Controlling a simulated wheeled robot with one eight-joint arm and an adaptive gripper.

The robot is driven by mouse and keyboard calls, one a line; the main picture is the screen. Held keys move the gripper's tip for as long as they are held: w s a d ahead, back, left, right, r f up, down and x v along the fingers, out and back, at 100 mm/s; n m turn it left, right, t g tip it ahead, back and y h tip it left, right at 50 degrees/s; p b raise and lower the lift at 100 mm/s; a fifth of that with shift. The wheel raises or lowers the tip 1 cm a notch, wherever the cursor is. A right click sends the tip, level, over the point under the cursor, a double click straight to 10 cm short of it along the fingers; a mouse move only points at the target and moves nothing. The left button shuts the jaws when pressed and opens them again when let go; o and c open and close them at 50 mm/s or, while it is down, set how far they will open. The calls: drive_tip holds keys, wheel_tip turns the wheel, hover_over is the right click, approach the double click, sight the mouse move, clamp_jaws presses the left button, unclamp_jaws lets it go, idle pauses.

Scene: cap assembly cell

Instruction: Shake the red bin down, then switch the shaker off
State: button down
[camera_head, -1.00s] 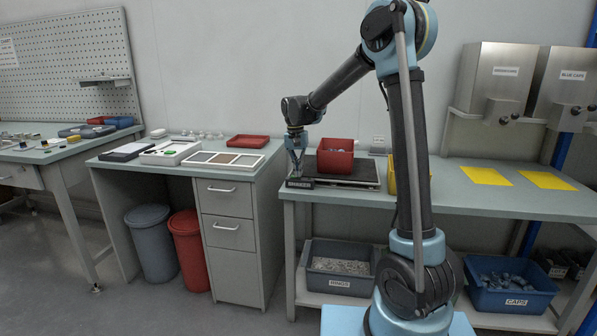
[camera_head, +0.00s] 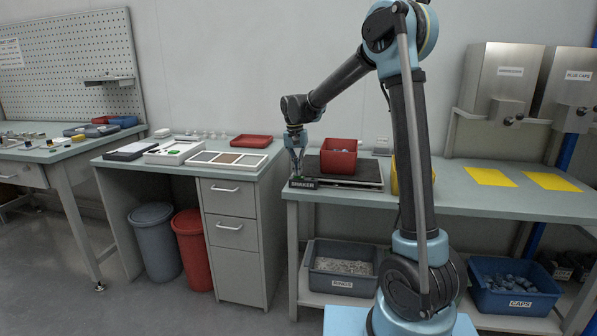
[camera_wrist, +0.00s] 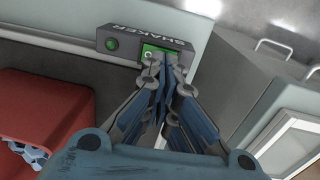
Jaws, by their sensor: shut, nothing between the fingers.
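The red bin (camera_head: 338,156) stands on the dark plate of the shaker (camera_head: 366,174) on the bench. Blue and white pieces show inside the bin in the wrist view (camera_wrist: 24,150). The grey control box labelled SHAKER (camera_head: 303,184) sits at the plate's front left corner. In the wrist view it has a round green button or lamp (camera_wrist: 112,44) and a bright green switch (camera_wrist: 150,52) with a white mark. My gripper (camera_head: 298,174) is shut and empty, pointing down. Its fingertips (camera_wrist: 162,60) are at the green switch and partly cover it; I cannot tell whether they touch.
A drawer cabinet (camera_head: 231,228) with trays on top stands left of the bench, across a gap. A yellow object (camera_head: 395,180) stands right of the shaker, partly behind my arm. Yellow mats (camera_head: 490,177) lie further right, below metal dispensers (camera_head: 500,85).

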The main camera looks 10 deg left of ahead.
sight(304, 176)
wheel_tip(304, 176, up, 14)
drive_tip(key=d, duration=0.1)
drive_tip(key=shift+d+f, duration=0.2)
drive_tip(key=shift+d, duration=0.1)
drive_tip(key=shift+s, duration=0.1)
drive_tip(key=s+d+f, duration=0.3)
drive_tip(key=s+d, duration=1.4)
drive_tip(key=d, duration=0.4)
drive_tip(key=s+d+f, duration=0.3)
drive_tip(key=s+f, duration=0.3)
drive_tip(key=s+d+f+n+t, duration=0.1)
drive_tip(key=s+d+f, duration=0.3)
drive_tip(key=s+f, duration=0.2)
drive_tip(key=s+d+f+t, duration=0.1)
drive_tip(key=s+d+f, duration=0.2)
drive_tip(key=s+f, duration=0.3)
drive_tip(key=shift+s+d+y, duration=0.15)
drive_tip(key=shift+s+y, duration=0.25)
drive_tip(key=shift+s, duration=0.2)
drive_tip(key=shift+f, duration=0.1)
